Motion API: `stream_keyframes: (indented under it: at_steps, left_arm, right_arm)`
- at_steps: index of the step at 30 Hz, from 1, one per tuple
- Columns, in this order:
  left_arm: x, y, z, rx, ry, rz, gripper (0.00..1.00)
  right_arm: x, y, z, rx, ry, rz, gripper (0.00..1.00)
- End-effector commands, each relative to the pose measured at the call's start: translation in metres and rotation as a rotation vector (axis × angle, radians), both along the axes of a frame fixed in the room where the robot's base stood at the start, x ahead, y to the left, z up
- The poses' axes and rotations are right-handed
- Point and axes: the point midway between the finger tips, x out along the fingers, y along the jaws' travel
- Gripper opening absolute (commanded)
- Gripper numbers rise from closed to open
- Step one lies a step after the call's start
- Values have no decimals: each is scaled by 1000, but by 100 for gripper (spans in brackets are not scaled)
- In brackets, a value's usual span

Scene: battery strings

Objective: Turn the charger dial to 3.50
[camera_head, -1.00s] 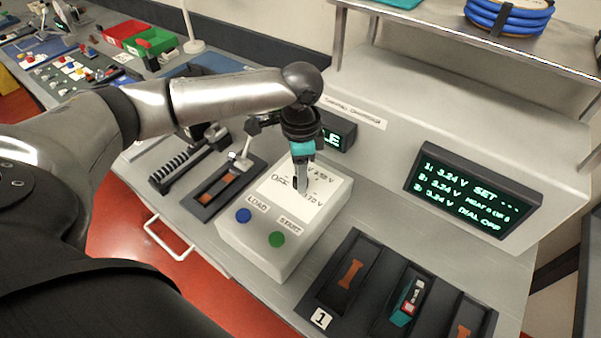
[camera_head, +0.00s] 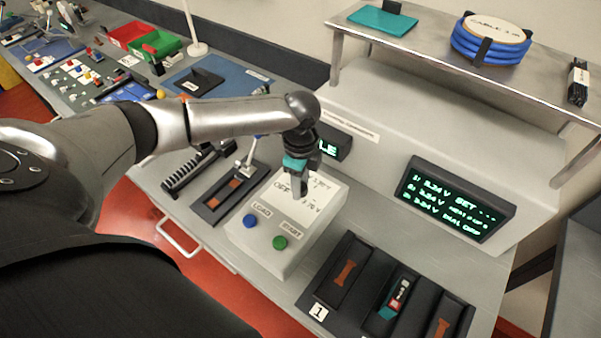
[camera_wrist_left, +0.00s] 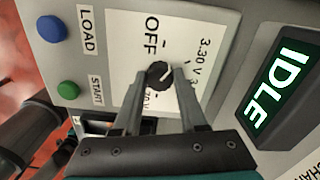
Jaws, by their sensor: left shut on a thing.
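The charger (camera_head: 262,262) is a pale box with a white dial panel marked OFF and voltages, a blue LOAD button (camera_head: 249,221) and a green START button (camera_head: 280,242). My left gripper (camera_head: 299,191) reaches down onto the panel and hides the dial in the head view. In the left wrist view the small black dial (camera_wrist_left: 159,75) sits between the fingertips, and my left gripper (camera_wrist_left: 161,82) is shut on it. A white mark on the dial shows, pointing toward the upper right there. The status screen (camera_head: 458,199) reads 3.24 V lines, SET with dashes, and apparently DIAL OFF. My right gripper is out of view.
An IDLE display (camera_wrist_left: 278,86) stands close beside the panel. A dark battery tray (camera_head: 329,287) with several slots is right of the charger. A lever fixture (camera_head: 233,190) is at its left. A shelf (camera_head: 430,45) with a blue cable coil (camera_head: 490,47) overhangs behind.

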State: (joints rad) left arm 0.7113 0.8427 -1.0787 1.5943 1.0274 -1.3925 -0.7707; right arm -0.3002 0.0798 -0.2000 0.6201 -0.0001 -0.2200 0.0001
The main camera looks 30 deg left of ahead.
Motion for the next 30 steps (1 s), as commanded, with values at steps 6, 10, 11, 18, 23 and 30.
stream_keyframes:
  at_steps: [6, 10, 11, 18, 23, 30]
  left_arm:
    - [0, -1, 3, -1, 2, -205, 0]
    - [0, -1, 2, -3, 2, -329, 0]
    - [0, -1, 2, -3, 1, -358, 0]
    - [0, -1, 2, -2, 0, -585, 0]
    - [0, -1, 1, -3, -1, -738, 0]
    - [0, -1, 1, -3, -1, -966, 0]
  right_arm:
    - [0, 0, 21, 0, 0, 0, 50]
    - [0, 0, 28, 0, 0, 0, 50]
    - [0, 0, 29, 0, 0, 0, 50]
    - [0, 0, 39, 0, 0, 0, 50]
    - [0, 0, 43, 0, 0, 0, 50]
    - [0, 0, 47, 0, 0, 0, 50]
